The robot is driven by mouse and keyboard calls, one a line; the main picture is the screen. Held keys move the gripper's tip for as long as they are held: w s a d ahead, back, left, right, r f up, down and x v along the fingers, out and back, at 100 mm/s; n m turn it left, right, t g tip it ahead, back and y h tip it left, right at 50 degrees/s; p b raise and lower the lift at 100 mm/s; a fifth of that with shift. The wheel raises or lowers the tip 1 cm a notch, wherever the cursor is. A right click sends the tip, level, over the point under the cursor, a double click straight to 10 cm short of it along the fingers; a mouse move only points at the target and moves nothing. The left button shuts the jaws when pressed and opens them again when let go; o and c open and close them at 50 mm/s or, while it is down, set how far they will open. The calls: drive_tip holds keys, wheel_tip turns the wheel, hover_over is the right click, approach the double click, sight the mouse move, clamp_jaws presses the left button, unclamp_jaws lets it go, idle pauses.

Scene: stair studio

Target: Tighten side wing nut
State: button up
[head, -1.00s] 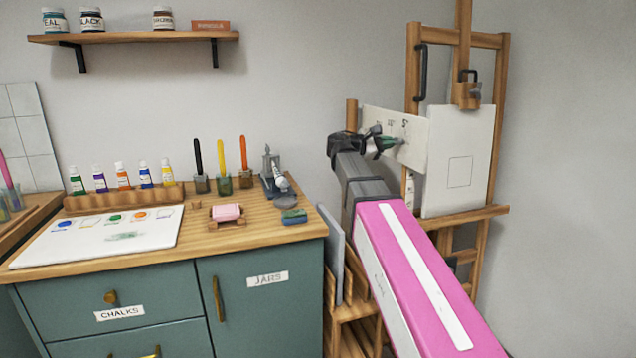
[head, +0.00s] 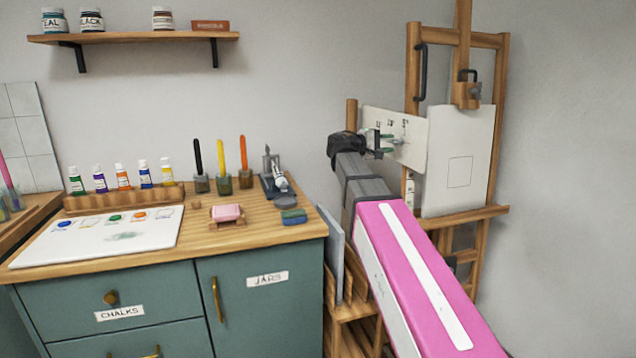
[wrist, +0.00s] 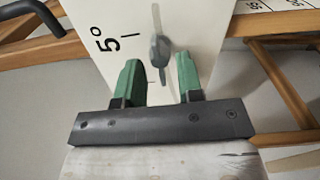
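The grey wing nut (wrist: 160,50) is on a white plate (wrist: 105,12) marked 5° in the wrist view. One wing points towards me, and a thin slot or rod runs above it. My gripper (wrist: 158,72) has two green fingers spread apart, with nothing between them. The nut lies just beyond the fingertips, roughly centred between them; I cannot tell any contact. In the head view, my gripper (head: 388,145) is in front of the marked white plate (head: 415,150) beside the easel (head: 497,130); the nut is too small to make out there.
A white canvas (head: 460,165) stands on the easel, right of my arm. A teal cabinet (head: 265,310) with a wooden top carries paint tubes, brushes and a palette (head: 100,235) to the left. A wooden rack (head: 345,305) stands below my arm.

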drive_tip(key=v, duration=0.6)
idle(0.4)
